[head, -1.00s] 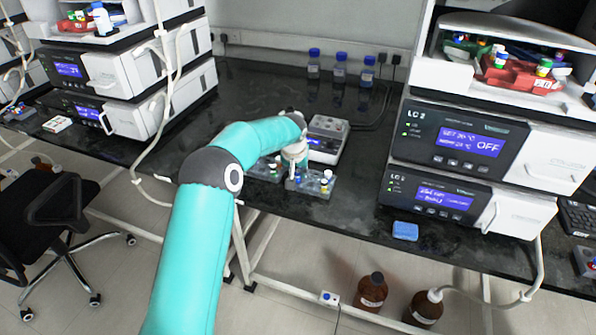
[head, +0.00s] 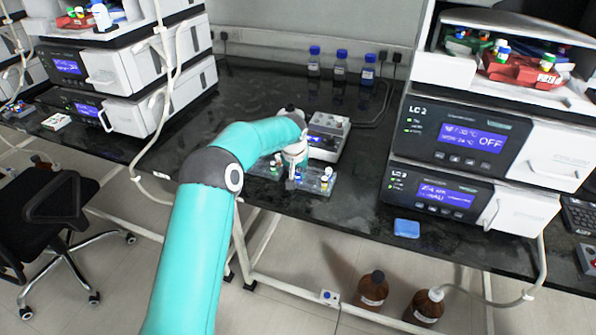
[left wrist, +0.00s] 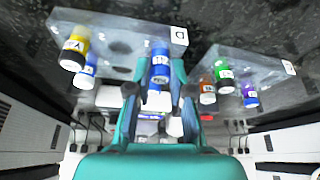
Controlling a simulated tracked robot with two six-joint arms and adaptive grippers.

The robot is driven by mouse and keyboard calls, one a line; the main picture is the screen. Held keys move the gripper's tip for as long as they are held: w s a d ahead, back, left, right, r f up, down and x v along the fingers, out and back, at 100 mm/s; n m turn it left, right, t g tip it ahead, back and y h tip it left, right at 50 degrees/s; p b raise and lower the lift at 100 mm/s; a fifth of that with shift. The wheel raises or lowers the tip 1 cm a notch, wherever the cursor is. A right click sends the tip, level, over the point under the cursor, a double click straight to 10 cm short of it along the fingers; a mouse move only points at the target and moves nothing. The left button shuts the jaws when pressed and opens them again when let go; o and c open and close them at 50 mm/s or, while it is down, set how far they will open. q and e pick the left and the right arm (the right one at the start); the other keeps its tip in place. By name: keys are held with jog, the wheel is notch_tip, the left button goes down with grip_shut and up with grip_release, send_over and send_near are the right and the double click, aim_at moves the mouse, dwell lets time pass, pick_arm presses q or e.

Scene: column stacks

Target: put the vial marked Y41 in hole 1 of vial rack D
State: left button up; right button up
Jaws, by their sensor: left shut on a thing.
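Vial rack D (left wrist: 118,48), with a "D" tag, is behind and left of the held vial. I cannot tell whether the held vial's lower end is in a hole. In the head view, rack D (head: 318,184) is the right one. My right gripper is out of view.
A second rack (left wrist: 245,70) with several capped vials stands beside rack D. A grey device (head: 328,138) with a blue screen is behind the racks. A blue sponge (head: 406,228) lies near the bench edge. Stacked LC units (head: 455,165) stand at the right.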

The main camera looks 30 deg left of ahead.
pick_arm(q)
jog(key=o, duration=1.2)
jog(key=shift+r+p, duration=1.95)
jog(key=shift+r, duration=1.1)
